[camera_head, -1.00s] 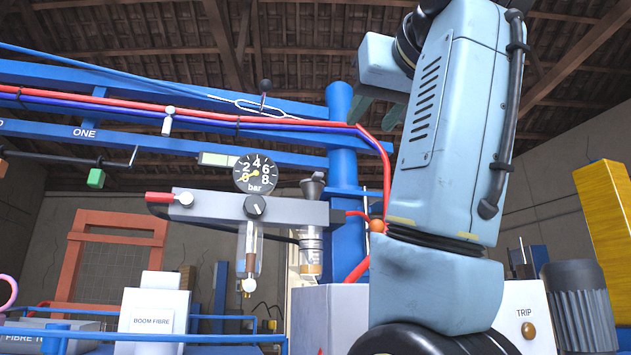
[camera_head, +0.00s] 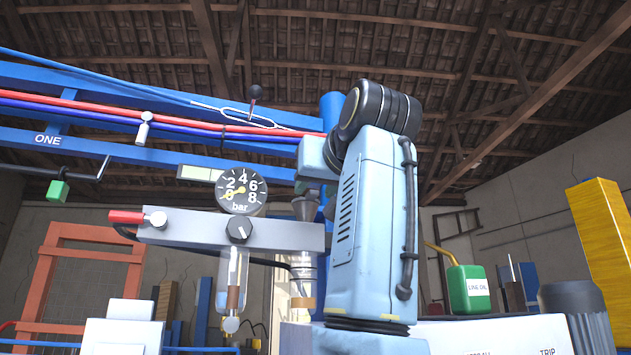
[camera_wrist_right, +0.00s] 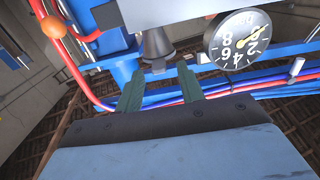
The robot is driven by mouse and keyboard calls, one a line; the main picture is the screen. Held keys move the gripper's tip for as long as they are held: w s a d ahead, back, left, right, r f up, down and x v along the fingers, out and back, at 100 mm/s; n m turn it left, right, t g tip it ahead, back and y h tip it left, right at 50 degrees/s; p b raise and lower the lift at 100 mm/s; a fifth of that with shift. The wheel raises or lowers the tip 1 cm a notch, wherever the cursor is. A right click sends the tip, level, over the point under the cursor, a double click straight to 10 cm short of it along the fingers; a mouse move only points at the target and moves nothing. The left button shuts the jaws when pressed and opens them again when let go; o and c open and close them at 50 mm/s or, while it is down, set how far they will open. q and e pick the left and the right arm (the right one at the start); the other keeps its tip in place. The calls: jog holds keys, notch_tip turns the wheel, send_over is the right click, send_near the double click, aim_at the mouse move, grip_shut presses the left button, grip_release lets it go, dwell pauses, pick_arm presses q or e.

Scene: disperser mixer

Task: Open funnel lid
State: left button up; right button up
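The grey funnel (camera_head: 304,210) stands on the right end of the grey manifold bar (camera_head: 200,230), above a clear cup. My right arm partly covers it, and I cannot make out whether its lid is open or closed. My right gripper (camera_head: 309,187) is just above the funnel in the head view, its fingers mostly hidden. In the right wrist view, the two green fingers of my right gripper (camera_wrist_right: 160,88) are spread apart with nothing between them. The funnel (camera_wrist_right: 157,45) shows just beyond the fingertips, roughly centred in the gap. My left gripper is in neither view.
A round pressure gauge (camera_head: 241,191) and a black knob (camera_head: 239,230) sit left of the funnel. Red and blue hoses (camera_head: 230,130) run along the blue beam behind. A blue post (camera_head: 331,108) stands close by. A green oil can (camera_head: 468,288) is at right.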

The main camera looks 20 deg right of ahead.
jog(key=shift+w, duration=0.9)
grip_shut()
